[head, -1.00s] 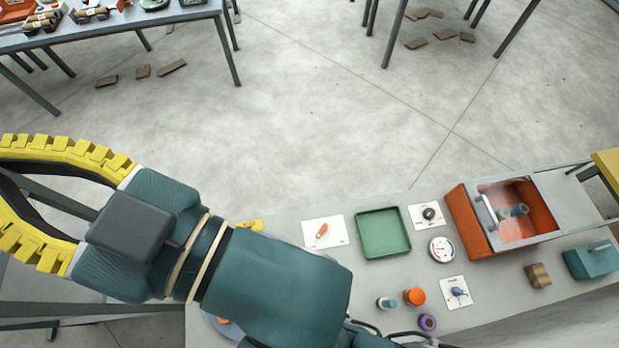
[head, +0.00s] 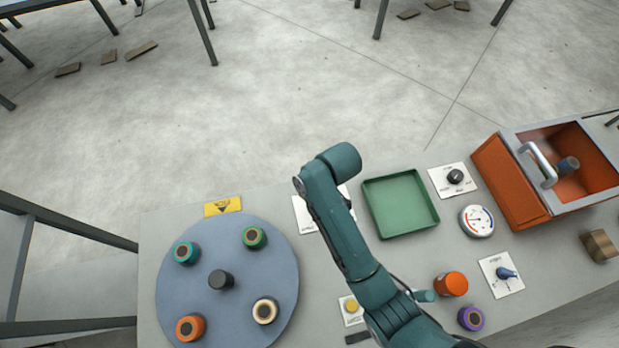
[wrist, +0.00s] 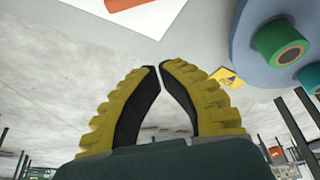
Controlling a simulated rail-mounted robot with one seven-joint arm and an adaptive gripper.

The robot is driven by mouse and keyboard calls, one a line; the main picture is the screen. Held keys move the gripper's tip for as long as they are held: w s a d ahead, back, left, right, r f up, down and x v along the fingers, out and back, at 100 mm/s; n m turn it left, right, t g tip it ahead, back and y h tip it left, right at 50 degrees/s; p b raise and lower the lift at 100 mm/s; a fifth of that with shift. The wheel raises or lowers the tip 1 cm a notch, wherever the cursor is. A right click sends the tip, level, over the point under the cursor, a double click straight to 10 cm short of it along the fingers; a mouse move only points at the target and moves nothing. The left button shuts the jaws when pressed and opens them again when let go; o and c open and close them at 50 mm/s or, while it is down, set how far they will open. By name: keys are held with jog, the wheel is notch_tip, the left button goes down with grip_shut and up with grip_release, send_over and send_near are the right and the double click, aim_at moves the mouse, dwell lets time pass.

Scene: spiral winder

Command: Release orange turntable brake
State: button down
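The turntable (head: 222,300) is a blue-grey disc on the bench, carrying several coloured spools around a dark hub. Its edge also shows at upper right in the wrist view (wrist: 245,50). The brake's white plate (head: 304,213) is mostly hidden behind my arm in the head view. In the wrist view the plate (wrist: 152,14) lies at the top, with part of the orange brake lever (wrist: 115,4) at the picture edge. My gripper (wrist: 160,66) has yellow ribbed fingers with their tips together and nothing between them. It points toward the bench, apart from the plate.
A yellow warning sign (head: 223,206) lies behind the turntable. A green tray (head: 401,202), a black knob plate (head: 450,181), a gauge (head: 477,221) and an orange box with handle (head: 512,181) stand to the right. A yellow button plate (head: 351,310) is near my arm.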

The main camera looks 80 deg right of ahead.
jog(key=shift+f, duration=0.1)
jog(key=b+x, duration=0.2)
jog(key=x, duration=0.7)
jog(key=shift+w+f+b, duration=0.15)
jog(key=shift+f+b, duration=0.15)
jog(key=shift+b, duration=0.1)
jog(key=shift+s+f, duration=0.1)
jog(key=shift+s, duration=0.2)
jog(key=shift+s+a, duration=0.3)
jog(key=shift+s, duration=0.45)
jog(key=shift+s+a, duration=0.25)
jog(key=shift+s, duration=0.55)
